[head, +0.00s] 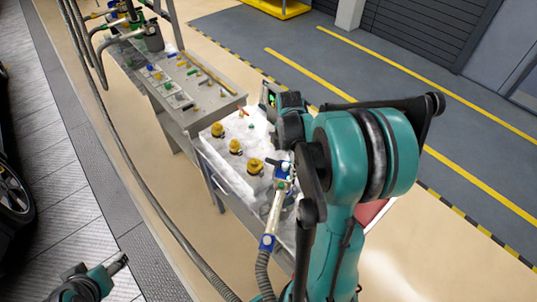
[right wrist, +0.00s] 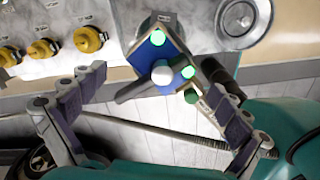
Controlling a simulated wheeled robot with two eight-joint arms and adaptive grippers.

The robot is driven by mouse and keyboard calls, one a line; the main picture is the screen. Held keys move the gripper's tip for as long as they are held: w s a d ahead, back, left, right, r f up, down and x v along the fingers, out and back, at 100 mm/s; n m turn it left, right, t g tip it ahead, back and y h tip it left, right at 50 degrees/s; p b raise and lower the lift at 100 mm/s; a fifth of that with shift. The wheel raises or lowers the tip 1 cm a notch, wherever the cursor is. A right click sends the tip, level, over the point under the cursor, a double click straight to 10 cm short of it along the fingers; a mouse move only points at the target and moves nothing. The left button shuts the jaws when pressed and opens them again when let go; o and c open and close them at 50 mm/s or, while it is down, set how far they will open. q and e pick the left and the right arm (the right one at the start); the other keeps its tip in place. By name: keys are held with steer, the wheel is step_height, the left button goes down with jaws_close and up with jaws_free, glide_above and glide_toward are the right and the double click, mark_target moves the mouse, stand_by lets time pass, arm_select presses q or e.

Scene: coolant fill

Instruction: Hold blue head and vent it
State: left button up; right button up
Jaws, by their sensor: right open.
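In the right wrist view the blue head (right wrist: 152,52) shows a blue face with green lights and a pale round knob. My right gripper (right wrist: 156,86) is open, with one finger on each side of the head's near part; I cannot tell whether they touch it. In the head view my right arm hides most of that gripper. My left gripper (head: 118,264) is at the bottom left, far from the head, its jaws unclear.
Several yellow caps (head: 235,146) stand on the light bench top beside the head. A grey table (head: 205,103) with small fittings lies beyond. A long grey hose (head: 140,165) runs along the bench's left side. Part of a car wheel (head: 14,190) shows at the left edge.

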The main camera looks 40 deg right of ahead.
mark_target(284, 173)
steer(key=shift+w+a+f, duration=0.1)
steer(key=shift+w+f, duration=0.1)
steer(key=shift+s+f, duration=0.15)
steer(key=shift+f, duration=0.15)
steer(key=shift+s+d+f, duration=0.2)
steer(key=shift+s+f, duration=0.05)
steer(key=shift+f, duration=0.4)
steer(key=shift+s+d+f, duration=0.15)
steer(key=shift+s+f, duration=0.1)
steer(key=shift+f, duration=0.35)
steer(key=f, duration=0.3)
steer(key=shift+w+a+f, duration=0.2)
steer(key=shift+w+f, duration=0.05)
steer(key=shift+w, duration=0.15)
steer(key=shift+f, duration=0.25)
steer(key=shift+s+d+f, duration=0.1)
steer(key=shift+s+d, duration=0.05)
steer(key=shift+s, duration=0.1)
steer(key=shift+w, duration=0.1)
steer(key=c, duration=0.6)
arm_select(q)
steer(key=shift+s+d, duration=0.1)
steer(key=shift+s, duration=0.15)
arm_select(e)
steer(key=c, duration=1)
steer(key=shift+o, duration=0.2)
